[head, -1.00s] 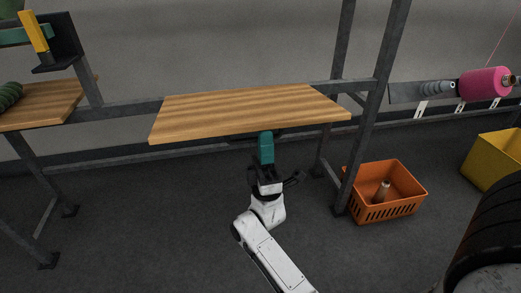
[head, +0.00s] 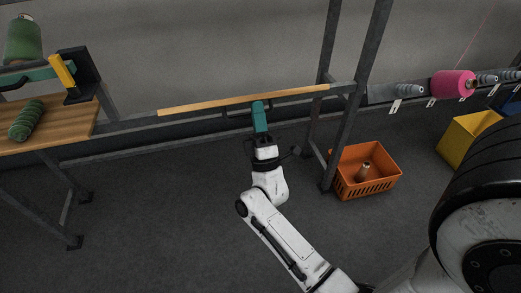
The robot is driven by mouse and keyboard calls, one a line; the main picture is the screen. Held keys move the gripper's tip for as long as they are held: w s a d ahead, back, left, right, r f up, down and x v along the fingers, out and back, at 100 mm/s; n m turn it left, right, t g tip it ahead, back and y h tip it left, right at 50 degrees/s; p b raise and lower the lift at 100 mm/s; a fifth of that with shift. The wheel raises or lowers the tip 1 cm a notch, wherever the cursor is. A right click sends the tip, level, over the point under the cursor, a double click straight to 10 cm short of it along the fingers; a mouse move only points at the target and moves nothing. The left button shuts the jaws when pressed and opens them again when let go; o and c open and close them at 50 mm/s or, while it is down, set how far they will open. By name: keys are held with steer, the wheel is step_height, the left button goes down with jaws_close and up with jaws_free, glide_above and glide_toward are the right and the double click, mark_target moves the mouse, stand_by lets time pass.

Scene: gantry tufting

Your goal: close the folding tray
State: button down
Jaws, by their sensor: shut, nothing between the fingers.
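The folding tray (head: 205,103) is a striped wooden board on the grey metal frame. It shows nearly edge-on as a thin, long strip, with its broad top face hardly visible. My gripper (head: 258,104) has teal fingers, is shut and empty, and points up at the middle of the board from below. The fingertips overlap the strip's lower edge in the picture; whether they touch it I cannot tell. A dark bar (head: 236,111) shows just under the board beside the fingers.
A wooden bench (head: 60,130) with a green yarn roll (head: 27,120) stands at left. An orange crate (head: 372,185) holding a cone is on the floor beside the right post (head: 350,100). A yellow bin (head: 468,138) and pink spool (head: 453,84) are at right.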

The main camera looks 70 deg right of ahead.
steer(key=w+d+r+g+y+p, duration=0.1)
steer(key=d+r+p, duration=0.1)
steer(key=p, duration=0.3)
steer(key=w+d+r+g+y+p, duration=0.1)
steer(key=w+r+p, duration=0.1)
steer(key=r+p, duration=0.2)
steer(key=w+d+r+g+y+p, duration=0.1)
steer(key=d+r+p, duration=0.1)
steer(key=p, duration=0.6)
steer(key=shift+w+d+r+y, duration=0.1)
steer(key=shift+d+r+y, duration=0.1)
steer(key=shift+r, duration=0.25)
steer(key=shift+w+d+r+y, duration=0.1)
steer(key=shift+r+y, duration=0.1)
steer(key=shift+r, duration=0.25)
steer(key=f+p+x, duration=0.1)
steer(key=p+x, duration=0.1)
steer(key=x, duration=1.1)
steer(key=shift+w+d+f, duration=0.15)
steer(key=shift+w+d, duration=0.25)
steer(key=shift+w, duration=0.05)
